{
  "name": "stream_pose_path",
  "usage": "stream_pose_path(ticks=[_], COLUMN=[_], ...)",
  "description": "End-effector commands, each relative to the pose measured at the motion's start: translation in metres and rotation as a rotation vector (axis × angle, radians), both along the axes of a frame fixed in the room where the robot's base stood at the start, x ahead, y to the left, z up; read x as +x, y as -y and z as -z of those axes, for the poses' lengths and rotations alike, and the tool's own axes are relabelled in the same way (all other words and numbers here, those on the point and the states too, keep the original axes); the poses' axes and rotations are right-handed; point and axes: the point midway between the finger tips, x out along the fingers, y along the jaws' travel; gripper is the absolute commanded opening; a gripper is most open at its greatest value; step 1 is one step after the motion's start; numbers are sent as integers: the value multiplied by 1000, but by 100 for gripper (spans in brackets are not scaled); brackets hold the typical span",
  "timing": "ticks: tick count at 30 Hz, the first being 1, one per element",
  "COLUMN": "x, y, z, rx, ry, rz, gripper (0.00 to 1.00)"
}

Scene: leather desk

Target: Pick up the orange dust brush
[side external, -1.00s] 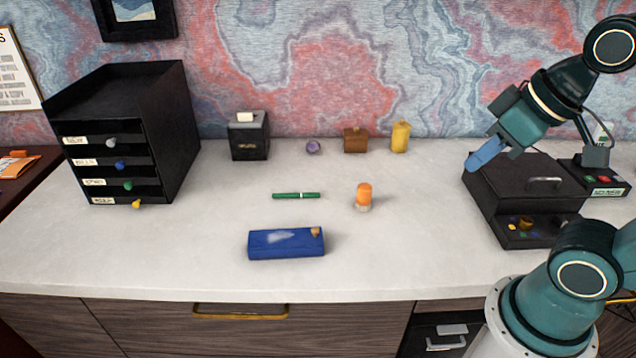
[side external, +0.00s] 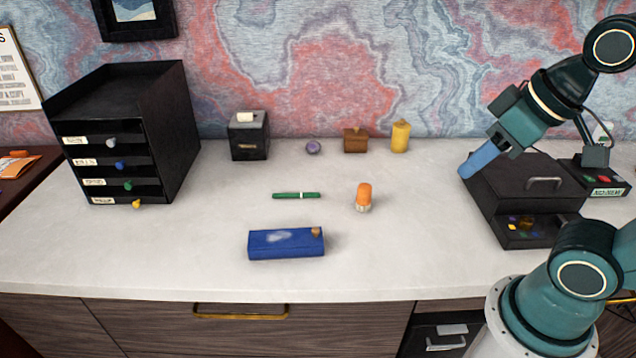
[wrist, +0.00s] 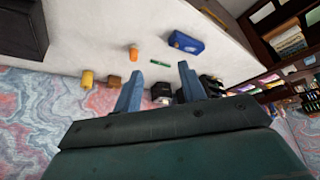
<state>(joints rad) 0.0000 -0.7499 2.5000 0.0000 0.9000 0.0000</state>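The orange dust brush (side external: 364,196) stands upright on the white desk top, right of the green pen, with an orange upper part and a pale base. It also shows in the wrist view (wrist: 133,54), small and far off. My gripper (side external: 467,172) is up at the right, beside the black box and well apart from the brush. In the wrist view its two blue fingers (wrist: 160,78) are spread apart with nothing held between them.
A green pen (side external: 296,195) and a blue case (side external: 286,243) lie left of the brush. A black drawer unit (side external: 127,135) stands at left. A black box (side external: 520,200) with a handle is at right. Small containers, including a yellow one (side external: 400,137), line the back. The desk around the brush is clear.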

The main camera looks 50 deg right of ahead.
Motion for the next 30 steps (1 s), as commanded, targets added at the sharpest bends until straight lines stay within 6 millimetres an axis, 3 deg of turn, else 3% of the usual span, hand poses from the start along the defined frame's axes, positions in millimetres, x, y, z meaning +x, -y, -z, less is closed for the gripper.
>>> stream_pose_path(ticks=[1, 3, 17, 23, 30], x=[0, 0, 5, 25, 67], y=[0, 0, 1, 5, 16], z=[0, 0, -2, -7, -10], rx=[0, 0, -14, -62, -148], ry=[0, 0, -9, -42, -106], rz=[0, 0, -19, -96, -257], gripper=[51, 65, 66, 66, 66])
